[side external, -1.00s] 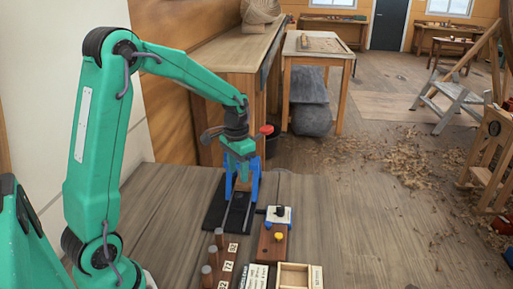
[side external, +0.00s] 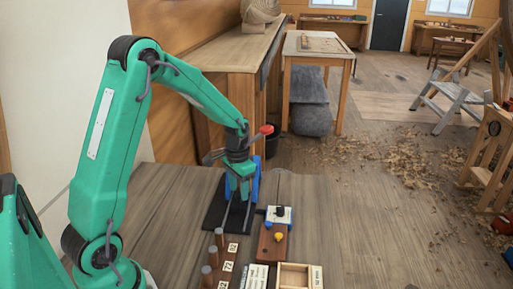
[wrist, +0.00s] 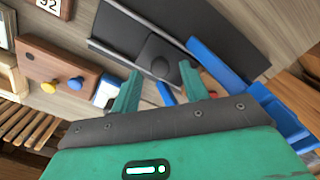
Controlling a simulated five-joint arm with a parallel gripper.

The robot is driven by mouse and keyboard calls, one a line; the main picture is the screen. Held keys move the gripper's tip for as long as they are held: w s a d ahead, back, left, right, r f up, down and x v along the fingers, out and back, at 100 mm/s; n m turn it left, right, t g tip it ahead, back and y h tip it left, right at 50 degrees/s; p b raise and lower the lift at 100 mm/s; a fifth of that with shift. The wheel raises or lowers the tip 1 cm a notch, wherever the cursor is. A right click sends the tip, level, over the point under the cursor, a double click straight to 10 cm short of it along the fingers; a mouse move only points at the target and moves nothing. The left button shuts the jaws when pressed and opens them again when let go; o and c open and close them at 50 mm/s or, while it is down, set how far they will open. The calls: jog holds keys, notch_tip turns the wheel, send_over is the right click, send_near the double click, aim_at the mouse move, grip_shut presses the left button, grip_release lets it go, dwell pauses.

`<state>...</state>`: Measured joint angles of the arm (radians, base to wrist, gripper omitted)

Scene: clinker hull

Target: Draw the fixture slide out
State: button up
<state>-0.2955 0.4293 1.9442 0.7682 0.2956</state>
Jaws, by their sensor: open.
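The fixture is a black base plate (side external: 213,212) with blue uprights (side external: 255,186) on the bench. In the wrist view its dark plate (wrist: 115,27) shows a raised black block with a round knob (wrist: 157,50), and a blue bar (wrist: 215,62) lies to the right. I cannot tell for certain which part is the slide. My gripper (side external: 240,193) is low over the fixture, between the blue uprights. In the wrist view my gripper's green fingers (wrist: 160,75) are spread apart, just short of the knob in the picture, with nothing held between them.
In front are a wooden block with a yellow knob (side external: 278,236), a white piece with a black knob (side external: 280,211), several upright pegs (side external: 212,255) beside number labels, and an open wooden tray (side external: 293,275). A red-topped item (side external: 267,130) stands behind. The bench right of these is clear.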

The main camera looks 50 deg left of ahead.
jog(key=shift+f, duration=0.7)
jog(key=shift+c, duration=0.5)
grip_shut()
jog(key=shift+s+d, duration=3.4)
jog(key=shift+d, duration=0.1)
jog(key=shift+o, duration=0.5)
grip_release()
jog(key=shift+r, duration=0.1)
